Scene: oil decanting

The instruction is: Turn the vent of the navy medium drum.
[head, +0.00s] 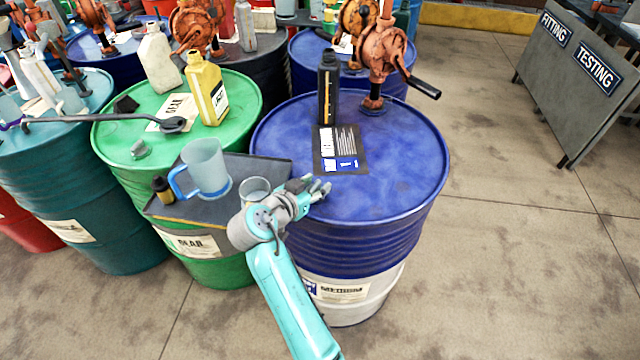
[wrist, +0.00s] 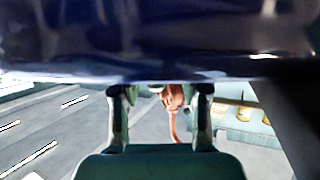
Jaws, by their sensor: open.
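The navy medium drum (head: 400,150) stands right of centre in the head view, with a rust-coloured hand pump (head: 385,50) on its top. Its "MEDIUM" label (head: 342,291) is on the lower white band. My gripper (head: 322,188) is open at the near left part of the drum's top, low over it. I cannot tell whether it touches. I cannot make out the vent; my gripper may hide it. In the wrist view the drum's dark blue surface (wrist: 150,40) fills the top, and the two fingers (wrist: 160,95) stand apart.
A black bottle (head: 328,88) and a label card (head: 340,150) are on the navy drum. A dark tray (head: 262,170) with a blue-handled jug (head: 203,170) and a small cup (head: 255,188) lies left of my gripper. The green drum (head: 235,92) stands beside it.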

